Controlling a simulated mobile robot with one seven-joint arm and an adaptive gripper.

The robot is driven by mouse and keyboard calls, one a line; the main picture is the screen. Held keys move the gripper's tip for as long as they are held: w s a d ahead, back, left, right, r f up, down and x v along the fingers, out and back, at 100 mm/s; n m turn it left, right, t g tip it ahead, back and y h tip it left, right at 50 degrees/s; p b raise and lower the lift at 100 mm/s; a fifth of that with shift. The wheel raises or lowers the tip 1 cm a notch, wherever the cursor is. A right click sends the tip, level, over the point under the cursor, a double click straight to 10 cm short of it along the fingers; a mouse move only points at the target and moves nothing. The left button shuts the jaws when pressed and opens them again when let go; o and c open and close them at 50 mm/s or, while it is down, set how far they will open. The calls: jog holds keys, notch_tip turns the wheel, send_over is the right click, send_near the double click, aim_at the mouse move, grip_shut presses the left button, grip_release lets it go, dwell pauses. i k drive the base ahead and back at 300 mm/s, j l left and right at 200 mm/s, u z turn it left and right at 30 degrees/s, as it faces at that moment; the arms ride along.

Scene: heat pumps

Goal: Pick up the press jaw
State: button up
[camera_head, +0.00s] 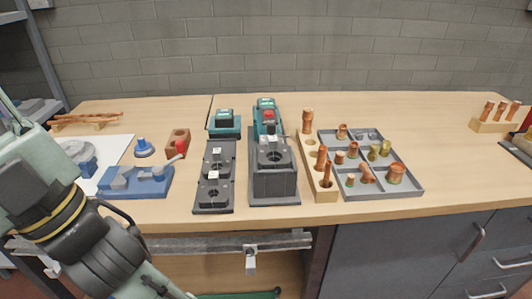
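Two dark press jaws, an upper one (217,161) and a lower one (212,192), appear to sit in a long black holder (224,203) on the wooden bench. Each seems to have a round hole and a small white label. I cannot tell which one the task means. The teal pressing tool (267,116) stands just right of them in a dark stand (274,187). My arm crosses the lower left, in front of the bench. My gripper's fingertips are not in view, so I cannot see whether it holds anything.
Left of the holder are a blue vise-like fixture (151,183), a blue knob-like tool (144,148) and a brown block (178,142). A teal battery unit (224,124) stands behind. A wooden fitting rack (306,163) and grey tray (411,190) stand right.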

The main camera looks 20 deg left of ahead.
aim_at(280, 152)
jog(key=j+z, duration=0.15)
jog(key=j, duration=0.3)
jog(key=k+j+z, duration=0.1)
jog(key=j, duration=0.35)
jog(key=j+z, duration=0.15)
jog(key=j, duration=0.3)
jog(key=k+j+z, duration=0.15)
jog(key=j, duration=0.3)
jog(key=i, duration=0.9)
